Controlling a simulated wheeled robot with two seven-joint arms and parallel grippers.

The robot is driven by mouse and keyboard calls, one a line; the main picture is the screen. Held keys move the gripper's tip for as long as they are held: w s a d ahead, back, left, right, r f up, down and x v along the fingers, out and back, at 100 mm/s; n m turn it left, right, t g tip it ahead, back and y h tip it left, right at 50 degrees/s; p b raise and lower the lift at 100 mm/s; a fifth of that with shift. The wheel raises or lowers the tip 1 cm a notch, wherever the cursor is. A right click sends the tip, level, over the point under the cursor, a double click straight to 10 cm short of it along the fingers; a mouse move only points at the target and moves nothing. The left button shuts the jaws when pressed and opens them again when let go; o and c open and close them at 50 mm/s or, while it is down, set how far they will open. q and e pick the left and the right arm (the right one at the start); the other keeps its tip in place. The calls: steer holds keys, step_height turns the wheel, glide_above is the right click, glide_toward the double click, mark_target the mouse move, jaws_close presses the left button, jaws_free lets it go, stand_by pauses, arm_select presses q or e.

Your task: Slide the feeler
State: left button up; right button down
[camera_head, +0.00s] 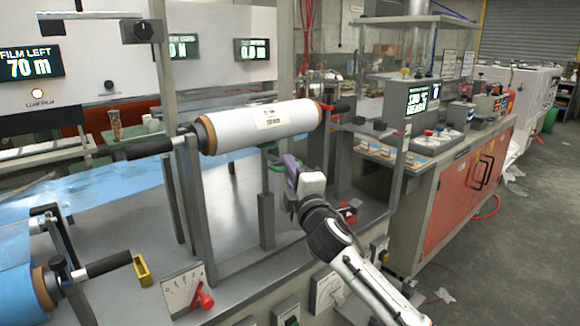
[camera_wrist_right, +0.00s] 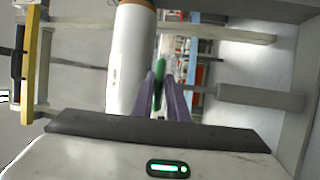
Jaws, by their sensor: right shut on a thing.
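A green feeler (camera_head: 268,147) stands just under the white film roll (camera_head: 265,124), near the top of a grey upright post. My right gripper (camera_head: 285,166), with purple fingers, reaches it from the front right, below the roll. In the right wrist view the green feeler (camera_wrist_right: 159,84) sits between the two purple fingers (camera_wrist_right: 165,98), which are shut on it. The roll (camera_wrist_right: 131,60) passes close beside the fingers there. Whether the feeler touches the roll is hard to tell. My left gripper is out of view.
Grey uprights (camera_head: 199,190) carry the roll, with black handles at both ends. A blue film roll (camera_head: 22,292) and yellow block (camera_head: 142,271) lie at front left. A red-knobbed dial plate (camera_head: 185,290) stands at the front edge. Grey deck (camera_head: 125,225) is mostly clear.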

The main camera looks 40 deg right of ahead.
steer(key=shift+r, duration=0.3)
steer(key=c, duration=1.8)
jaws_free()
steer(key=shift+c, duration=0.2)
steer(key=shift+s+f, duration=0.1)
steer(key=shift+f, duration=0.05)
steer(key=shift+s+a, duration=0.15)
steer(key=shift+s, duration=0.05)
steer(key=v, duration=0.9)
steer(key=shift+s+b, duration=0.3)
steer(key=shift+s, duration=0.1)
